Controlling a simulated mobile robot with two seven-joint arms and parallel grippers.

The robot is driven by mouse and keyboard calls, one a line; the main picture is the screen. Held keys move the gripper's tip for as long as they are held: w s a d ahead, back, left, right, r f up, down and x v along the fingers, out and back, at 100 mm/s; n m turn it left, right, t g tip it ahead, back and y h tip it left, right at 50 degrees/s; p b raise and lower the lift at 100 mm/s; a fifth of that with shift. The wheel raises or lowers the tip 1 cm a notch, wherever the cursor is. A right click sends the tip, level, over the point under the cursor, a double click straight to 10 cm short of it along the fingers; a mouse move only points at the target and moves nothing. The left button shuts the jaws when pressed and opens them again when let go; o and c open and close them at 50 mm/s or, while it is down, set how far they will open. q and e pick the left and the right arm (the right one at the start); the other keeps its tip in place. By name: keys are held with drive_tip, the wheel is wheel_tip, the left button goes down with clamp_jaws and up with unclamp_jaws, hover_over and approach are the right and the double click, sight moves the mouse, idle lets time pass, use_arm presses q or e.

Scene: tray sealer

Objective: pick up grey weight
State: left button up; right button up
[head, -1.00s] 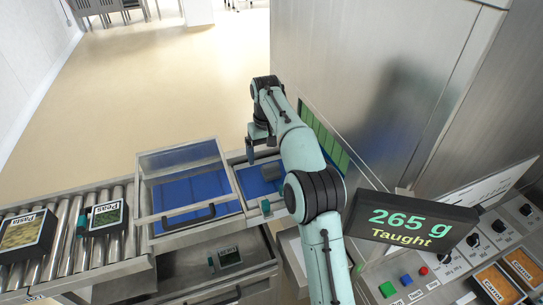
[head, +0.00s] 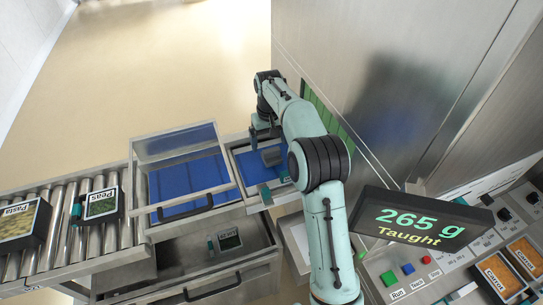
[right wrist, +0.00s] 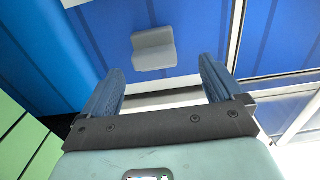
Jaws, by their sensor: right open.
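The grey weight (head: 271,156) is a small stepped block on the blue floor of the right-hand metal-framed compartment (head: 240,167). In the right wrist view the weight (right wrist: 153,50) lies beyond the fingertips, between their lines and a little left of centre. My right gripper (head: 262,138) is at the far side of that compartment, close to the weight and partly hidden by its own arm. In the right wrist view the gripper (right wrist: 158,82) is open, with nothing between its two blue fingers. My left gripper is not in view.
A clear-lidded blue bay (head: 188,187) with a dark handle adjoins on the left. Beyond it a roller conveyor (head: 60,240) carries Pasta (head: 18,222) and Peas (head: 101,205) trays. A steel cabinet (head: 420,100) and a 265 g display (head: 420,218) stand at the right.

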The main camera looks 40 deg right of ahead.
sight(272, 150)
drive_tip(key=f, duration=0.5)
drive_tip(key=shift+s+d+f, duration=0.1)
drive_tip(key=shift+d+f, duration=0.05)
drive_tip(key=shift+d, duration=0.25)
drive_tip(key=c, duration=1.4)
drive_tip(key=shift+o, duration=0.2)
